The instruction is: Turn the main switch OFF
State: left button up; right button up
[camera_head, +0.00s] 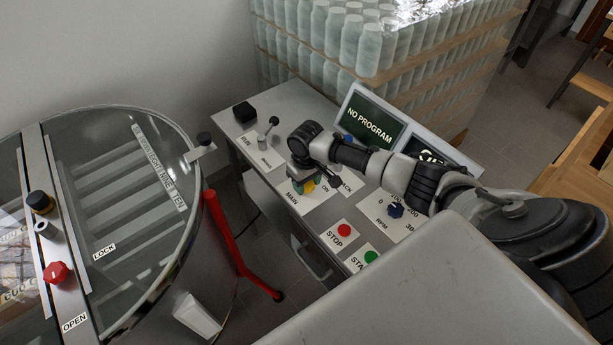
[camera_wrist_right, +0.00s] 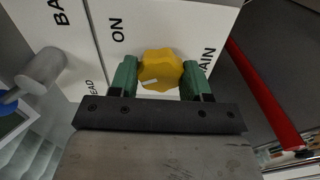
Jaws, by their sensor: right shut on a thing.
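The main switch is a yellow knob (camera_wrist_right: 160,70) on a white plate lettered MAIN and ON. In the right wrist view, the green fingertips of my right gripper (camera_wrist_right: 160,78) stand on both sides of the knob and are shut on it. A white mark on the knob shows between the fingers. In the head view, my right gripper (camera_head: 304,187) comes down on the panel at the MAIN plate, and a bit of the yellow knob (camera_head: 309,186) shows beside it. The plate's OFF lettering is not visible. My left gripper is not in view.
A NO PROGRAM screen (camera_head: 370,124) stands behind. A round glass-lidded tank (camera_head: 110,200) is at left.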

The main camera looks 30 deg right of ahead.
jog(key=shift+n, duration=1.1)
jog(key=o, duration=0.9)
jog(key=shift+r, duration=0.1)
notch_tip(320, 180, up, 11)
jog(key=shift+f+b, duration=0.15)
jog(key=shift+b, duration=0.3)
